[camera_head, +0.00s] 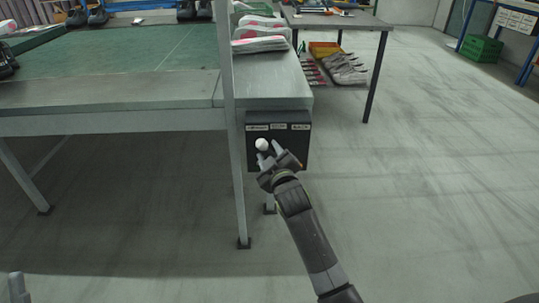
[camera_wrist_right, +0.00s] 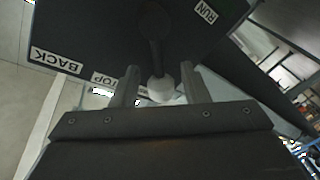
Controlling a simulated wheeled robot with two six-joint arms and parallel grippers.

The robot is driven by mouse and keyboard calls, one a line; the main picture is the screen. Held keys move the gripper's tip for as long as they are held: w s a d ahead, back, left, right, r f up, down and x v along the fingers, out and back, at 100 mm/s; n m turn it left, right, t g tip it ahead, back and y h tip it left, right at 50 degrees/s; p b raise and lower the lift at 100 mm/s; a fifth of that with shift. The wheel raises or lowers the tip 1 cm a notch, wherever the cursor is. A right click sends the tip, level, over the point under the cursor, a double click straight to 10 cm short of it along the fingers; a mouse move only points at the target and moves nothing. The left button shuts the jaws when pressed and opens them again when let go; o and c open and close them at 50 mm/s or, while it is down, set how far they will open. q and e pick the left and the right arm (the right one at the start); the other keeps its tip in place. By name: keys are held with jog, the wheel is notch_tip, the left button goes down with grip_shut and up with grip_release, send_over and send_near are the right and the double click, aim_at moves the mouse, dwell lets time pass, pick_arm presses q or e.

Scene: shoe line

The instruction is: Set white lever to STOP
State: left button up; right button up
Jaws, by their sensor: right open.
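The white lever knob (camera_head: 262,144) sits on the front of a dark control box (camera_head: 292,158), left of the box's middle and below the leftmost label. In the right wrist view, the white knob (camera_wrist_right: 162,89) ends a dark stem and lies between the fingers.
The box hangs at the end of a steel-edged table with a green surface (camera_head: 150,52). A metal post (camera_head: 235,170) stands just left of the box. Shoes and pale shoe parts lie on the table. A second table (camera_head: 340,22) stands behind.

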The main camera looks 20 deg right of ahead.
grip_shut()
jog(key=shift+d, duration=0.1)
